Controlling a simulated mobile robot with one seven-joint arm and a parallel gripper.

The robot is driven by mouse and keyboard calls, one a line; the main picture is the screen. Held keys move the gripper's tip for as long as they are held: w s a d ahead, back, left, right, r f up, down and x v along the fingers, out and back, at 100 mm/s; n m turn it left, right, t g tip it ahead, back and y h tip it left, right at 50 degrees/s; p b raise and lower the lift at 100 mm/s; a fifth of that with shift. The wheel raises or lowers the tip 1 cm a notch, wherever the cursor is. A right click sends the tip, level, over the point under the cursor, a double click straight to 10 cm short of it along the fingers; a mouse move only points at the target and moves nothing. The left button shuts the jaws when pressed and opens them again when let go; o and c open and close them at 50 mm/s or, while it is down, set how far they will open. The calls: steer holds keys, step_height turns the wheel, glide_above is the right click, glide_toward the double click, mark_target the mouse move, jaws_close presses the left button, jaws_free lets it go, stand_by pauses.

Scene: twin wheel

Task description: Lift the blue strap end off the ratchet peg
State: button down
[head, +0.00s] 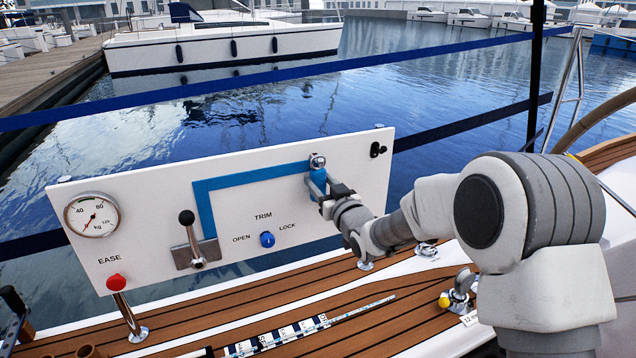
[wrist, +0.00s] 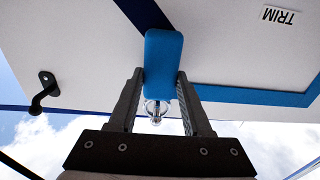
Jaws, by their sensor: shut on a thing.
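The blue strap end (head: 317,179) is a short blue tab at the upper right of the white panel, just below a round metal peg (head: 317,160). My gripper (head: 328,193) reaches it from the right. In the wrist view the strap end (wrist: 163,58) stands between my two fingers (wrist: 160,80), one at each side, and they are shut on it. The shiny peg (wrist: 155,112) shows between the fingers beside the tab's end. I cannot tell whether the tab is still around the peg. The flat blue strap (head: 205,205) runs from the tab to the lever.
The panel carries a gauge (head: 91,214), a red EASE button (head: 116,283), a black-knobbed lever (head: 187,218) and a blue TRIM knob (head: 267,239). A black hook (head: 377,150) sits right of the peg. A striped measuring stick (head: 290,335) lies on the deck. Blue rail bands run behind the panel.

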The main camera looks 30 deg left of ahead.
steer(key=shift+s+d+r, duration=0.1)
steer(key=shift+r, duration=0.15)
steer(key=shift+s+d+r, duration=0.15)
steer(key=shift+r, duration=0.1)
steer(key=shift+b, duration=0.45)
stand_by(0.7)
steer(key=shift+d, duration=0.1)
steer(key=shift+b+v, duration=0.8)
steer(key=shift+v, duration=1.1)
steer(key=shift+s+d+r, duration=0.1)
steer(key=b+v, duration=0.2)
steer(key=v, duration=0.4)
steer(key=shift+s+d, duration=0.25)
steer(key=shift+d, duration=0.05)
